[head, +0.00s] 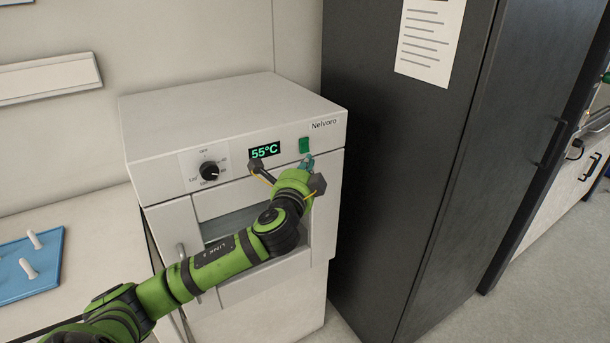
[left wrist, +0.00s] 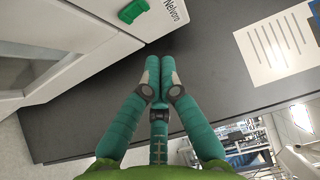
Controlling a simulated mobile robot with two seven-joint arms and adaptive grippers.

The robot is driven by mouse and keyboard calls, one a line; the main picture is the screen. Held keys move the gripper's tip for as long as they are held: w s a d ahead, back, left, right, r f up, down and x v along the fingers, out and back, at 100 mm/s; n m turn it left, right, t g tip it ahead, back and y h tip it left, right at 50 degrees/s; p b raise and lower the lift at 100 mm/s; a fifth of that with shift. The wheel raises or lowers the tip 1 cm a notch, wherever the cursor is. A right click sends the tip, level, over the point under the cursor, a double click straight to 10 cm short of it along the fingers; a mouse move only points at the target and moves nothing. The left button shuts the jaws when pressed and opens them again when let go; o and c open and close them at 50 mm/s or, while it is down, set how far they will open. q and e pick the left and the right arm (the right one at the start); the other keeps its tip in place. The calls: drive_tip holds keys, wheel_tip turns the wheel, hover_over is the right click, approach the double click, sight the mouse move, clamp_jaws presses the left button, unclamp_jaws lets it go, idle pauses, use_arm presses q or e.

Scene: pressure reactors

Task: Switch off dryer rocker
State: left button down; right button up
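The dryer (head: 225,115) is a white box marked Nelvoro with a lit display (head: 264,150) reading 55°C. Its green rocker (head: 304,146) sits at the right of the front panel, below the name. The rocker also shows at the top of the left wrist view (left wrist: 133,11). My left gripper (head: 307,161) is just below the rocker in the head view. In the left wrist view its teal fingers (left wrist: 160,68) are together and empty, with the rocker up and left of the tips. I see a gap there, so no contact shows. My right gripper is out of view.
A black dial (head: 209,171) is on the panel's left. A tall dark cabinet (head: 400,140) stands close on the dryer's right. A blue tray (head: 30,262) with white pieces lies on the left counter. A white printed sheet (head: 430,38) hangs on the cabinet.

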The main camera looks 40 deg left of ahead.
use_arm(q)
drive_tip(key=s+d, duration=0.2)
drive_tip(key=shift+s+r, duration=0.4)
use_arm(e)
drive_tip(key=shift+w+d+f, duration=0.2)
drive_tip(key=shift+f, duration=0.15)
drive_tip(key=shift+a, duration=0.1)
